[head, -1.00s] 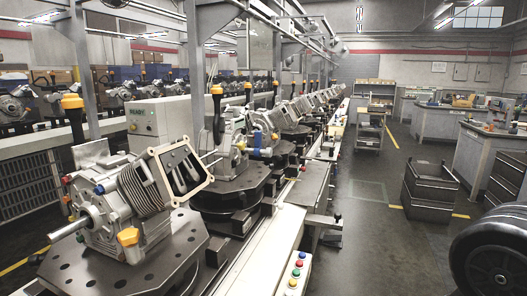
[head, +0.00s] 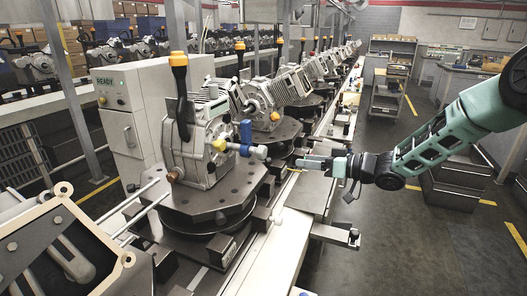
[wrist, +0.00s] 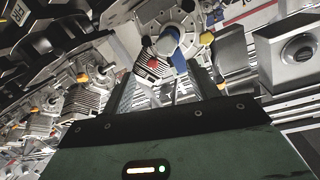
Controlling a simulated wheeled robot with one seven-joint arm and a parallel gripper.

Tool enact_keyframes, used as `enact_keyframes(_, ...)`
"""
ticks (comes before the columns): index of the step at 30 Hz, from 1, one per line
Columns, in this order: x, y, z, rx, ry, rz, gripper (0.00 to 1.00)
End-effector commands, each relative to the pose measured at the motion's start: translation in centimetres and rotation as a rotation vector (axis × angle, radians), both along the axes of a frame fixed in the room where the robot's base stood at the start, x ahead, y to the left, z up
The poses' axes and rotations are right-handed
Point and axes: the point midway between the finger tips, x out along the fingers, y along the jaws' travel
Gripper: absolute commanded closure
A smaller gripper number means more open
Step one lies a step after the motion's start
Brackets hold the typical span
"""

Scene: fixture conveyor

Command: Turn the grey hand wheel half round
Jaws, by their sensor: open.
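I cannot make out a grey hand wheel for certain in either view. The nearest engine unit (head: 200,150) stands on a dark fixture plate (head: 165,208) with a round dark base under it.
A grey cabinet (head: 123,135) stands behind the line. A metal ledge (head: 308,193) and bracket (head: 338,235) jut from the conveyor below my gripper.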

Motion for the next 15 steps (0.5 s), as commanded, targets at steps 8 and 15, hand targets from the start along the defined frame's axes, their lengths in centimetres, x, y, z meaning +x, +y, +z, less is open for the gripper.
enact_keyframes(8,0.0,-2.4,-1.0,0.141,-0.016,0.112,0.4)
enact_keyframes(15,1.0,0.7,-0.8,0.144,-0.016,0.116,0.4)
